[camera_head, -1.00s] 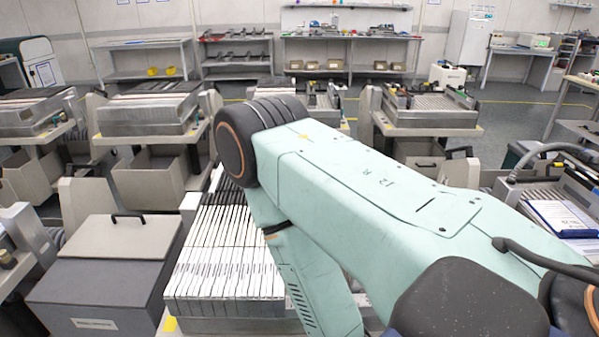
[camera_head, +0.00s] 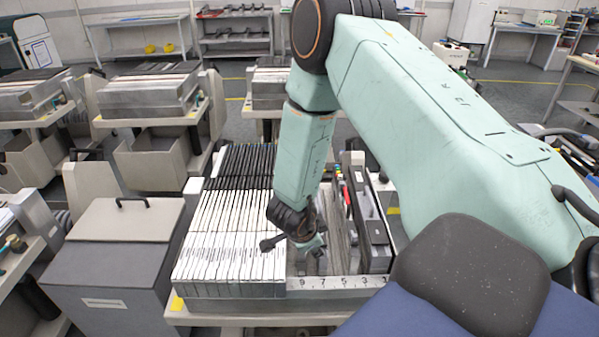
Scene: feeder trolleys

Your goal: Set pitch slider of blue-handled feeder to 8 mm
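A feeder trolley (camera_head: 235,304) stands in front of me, with a row of white and black feeders (camera_head: 225,235) filling its left part. On its right part are a few separate feeders, one with a red part (camera_head: 348,203) and small coloured bits behind it. I cannot make out a blue handle or a pitch slider; my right arm covers part of this area. My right gripper (camera_head: 294,243) hangs low over the trolley, beside the right end of the white row; whether it touches a feeder is unclear. Its fingers are dark and small, and their opening is unclear. My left gripper is out of view.
The trolley's front rail (camera_head: 330,284) carries slot numbers. A grey lidded bin (camera_head: 115,250) stands to the left. Other feeder trolleys (camera_head: 150,95) stand behind, with shelves along the back wall. Floor shows between the trolleys.

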